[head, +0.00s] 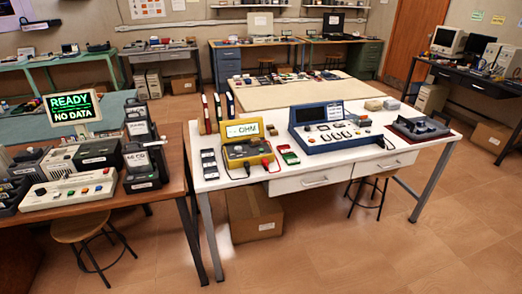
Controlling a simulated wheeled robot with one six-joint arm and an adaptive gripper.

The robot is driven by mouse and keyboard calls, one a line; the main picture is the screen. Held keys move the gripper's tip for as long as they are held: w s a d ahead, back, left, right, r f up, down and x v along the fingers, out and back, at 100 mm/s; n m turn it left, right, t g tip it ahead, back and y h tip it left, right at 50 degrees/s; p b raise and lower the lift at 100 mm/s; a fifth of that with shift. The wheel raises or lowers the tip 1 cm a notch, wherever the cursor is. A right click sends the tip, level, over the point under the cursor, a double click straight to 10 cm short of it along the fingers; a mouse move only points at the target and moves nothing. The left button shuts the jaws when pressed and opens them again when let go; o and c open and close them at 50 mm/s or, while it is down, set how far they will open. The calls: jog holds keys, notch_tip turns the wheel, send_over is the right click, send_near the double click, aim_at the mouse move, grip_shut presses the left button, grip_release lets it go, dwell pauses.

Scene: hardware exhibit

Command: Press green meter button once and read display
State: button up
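A yellow meter (238,149) stands on the white table, with a pale display (242,130) that reads "OHM" in green. I cannot tell which button is the green meter button. My gripper is not in view.
A blue instrument (335,128) with a dark screen and a dark tray-like device (420,129) share the white table (215,178). A cardboard box (255,213) sits under the white table. The floor at front right is clear.

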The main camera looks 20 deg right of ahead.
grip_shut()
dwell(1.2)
